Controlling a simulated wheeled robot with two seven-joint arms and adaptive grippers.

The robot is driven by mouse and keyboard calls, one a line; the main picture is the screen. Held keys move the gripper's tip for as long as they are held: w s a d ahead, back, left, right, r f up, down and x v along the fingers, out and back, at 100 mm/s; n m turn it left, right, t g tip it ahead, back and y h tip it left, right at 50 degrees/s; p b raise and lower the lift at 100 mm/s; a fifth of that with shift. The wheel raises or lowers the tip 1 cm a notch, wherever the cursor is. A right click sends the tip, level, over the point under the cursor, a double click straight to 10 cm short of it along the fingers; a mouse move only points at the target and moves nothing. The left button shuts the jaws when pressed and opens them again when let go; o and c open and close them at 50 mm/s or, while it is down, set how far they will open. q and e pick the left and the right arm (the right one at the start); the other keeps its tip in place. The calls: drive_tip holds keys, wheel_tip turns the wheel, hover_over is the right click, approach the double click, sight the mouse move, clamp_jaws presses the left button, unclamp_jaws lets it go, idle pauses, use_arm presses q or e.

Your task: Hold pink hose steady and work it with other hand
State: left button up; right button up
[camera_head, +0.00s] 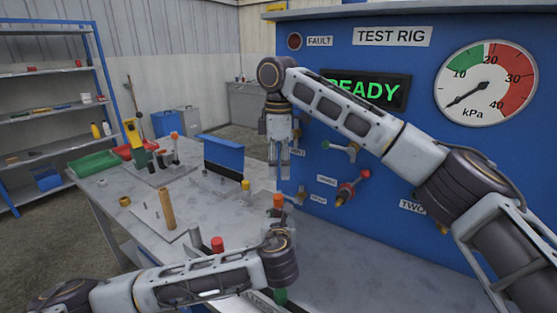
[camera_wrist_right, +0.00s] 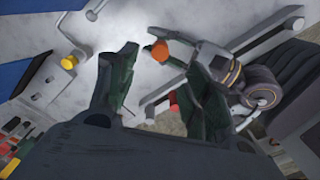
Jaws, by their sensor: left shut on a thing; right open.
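I cannot make out a pink hose in either view. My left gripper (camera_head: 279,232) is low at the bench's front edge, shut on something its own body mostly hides. An orange cap (camera_head: 278,201) stands just above it, and a green piece (camera_head: 280,296) shows below. My right gripper (camera_head: 280,158) points down, open and empty, above and behind the left one. In the right wrist view its dark fingers are apart (camera_wrist_right: 160,65), with the orange cap (camera_wrist_right: 160,52) showing in the gap beyond them.
The blue test rig panel (camera_head: 400,165) stands close on the right, with valve handles (camera_head: 346,190) sticking out. The grey bench (camera_head: 110,195) carries a wooden peg (camera_head: 167,209), a red-topped post (camera_head: 217,245), a green tray (camera_head: 94,163) and a blue upright plate (camera_head: 223,155).

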sight(278, 196)
drive_tip(key=shift+f, duration=5.2)
drive_tip(key=c, duration=1.1)
drive_tip(key=shift+r, duration=3.15)
drive_tip(key=shift+r, duration=1.25)
use_arm(q)
drive_tip(key=o, duration=1.1)
